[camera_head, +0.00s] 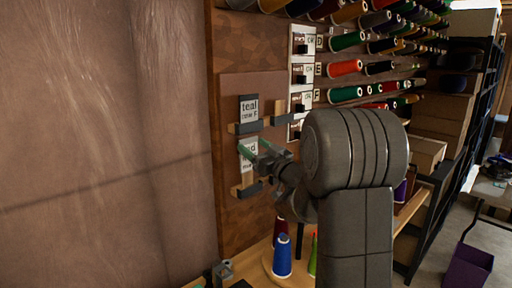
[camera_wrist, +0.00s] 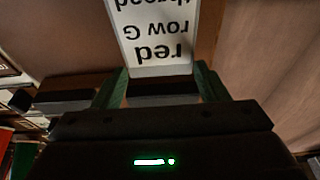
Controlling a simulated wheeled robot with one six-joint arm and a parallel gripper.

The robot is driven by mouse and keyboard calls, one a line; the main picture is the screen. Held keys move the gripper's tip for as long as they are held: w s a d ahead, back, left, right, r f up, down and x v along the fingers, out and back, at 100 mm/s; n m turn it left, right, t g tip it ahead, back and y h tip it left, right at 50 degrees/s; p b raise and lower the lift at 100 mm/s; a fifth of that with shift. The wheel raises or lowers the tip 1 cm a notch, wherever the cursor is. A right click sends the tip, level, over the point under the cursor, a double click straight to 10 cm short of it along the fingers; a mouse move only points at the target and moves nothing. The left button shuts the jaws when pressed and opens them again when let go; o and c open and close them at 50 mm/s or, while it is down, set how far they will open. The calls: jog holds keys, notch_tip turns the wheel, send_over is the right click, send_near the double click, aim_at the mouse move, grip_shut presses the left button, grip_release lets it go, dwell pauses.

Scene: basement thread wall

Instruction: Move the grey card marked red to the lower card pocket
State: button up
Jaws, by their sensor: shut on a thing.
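The grey card marked red (camera_head: 246,160) is upright in front of the brown board, below the card marked teal (camera_head: 249,107). In the wrist view the card (camera_wrist: 155,35) reads "red, row G, thread" upside down. My gripper (camera_head: 257,150) is shut on the red card, its green fingertips on either side; it also shows in the wrist view (camera_wrist: 158,88). The lower card pocket (camera_head: 248,190) is a dark-fronted holder with wood, just below the card. The card's lower edge looks close above it; I cannot tell whether they touch.
The teal card stands in an upper pocket (camera_head: 246,128), with another holder (camera_head: 282,119) to its right. Thread spools (camera_head: 345,68) and labelled switches (camera_head: 301,72) fill the wall at right. A blue cone (camera_head: 282,257) stands on the bench below. My arm hides part of the wall.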

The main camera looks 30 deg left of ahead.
aim_at(250, 165)
notch_tip(250, 165, down, 7)
jog(key=b, duration=0.5)
jog(key=shift+f+b, duration=0.15)
jog(key=shift+b, duration=0.35)
dwell(0.6)
jog(key=shift+f, duration=0.15)
jog(key=o, duration=0.8)
jog(key=b+v, duration=0.2)
jog(key=v, duration=1.1)
jog(key=shift+s+d, duration=0.1)
jog(key=shift+d, duration=0.3)
